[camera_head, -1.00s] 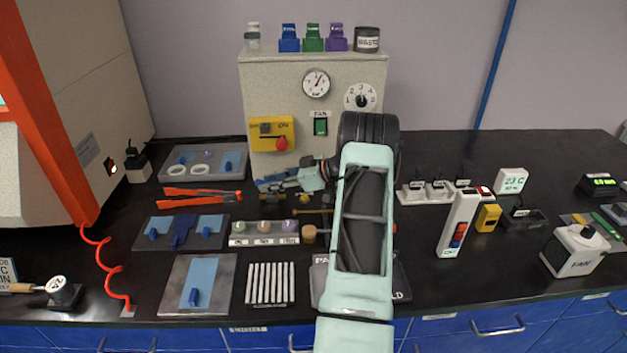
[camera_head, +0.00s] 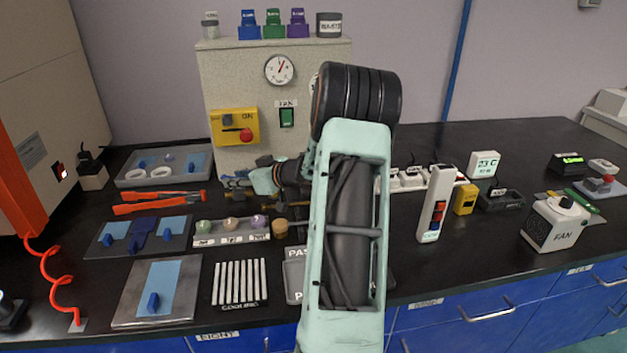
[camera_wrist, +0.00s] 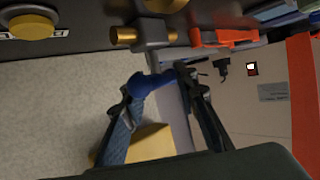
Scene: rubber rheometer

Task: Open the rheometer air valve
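The brass valve (camera_wrist: 125,36) with a short grey stem shows at the top of the wrist view. A blue handle (camera_wrist: 148,84) sits on the stem. My gripper (camera_wrist: 157,84) has its two dark fingers apart, one on each side of the blue handle. The handle lies between the fingertips, close to both; I cannot tell whether they touch it. In the head view my gripper (camera_head: 262,182) reaches left, low in front of the grey rheometer cabinet (camera_head: 230,75), beside brass fittings. My arm hides part of the cabinet there.
A yellow panel (camera_head: 220,121) with a red knob and a gauge (camera_head: 279,70) are on the cabinet. Red-orange tongs (camera_head: 150,205) lie to the left of the fittings. A sample rack (camera_head: 205,239) stands in front. A grey tray (camera_head: 135,182) stands at the back left.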

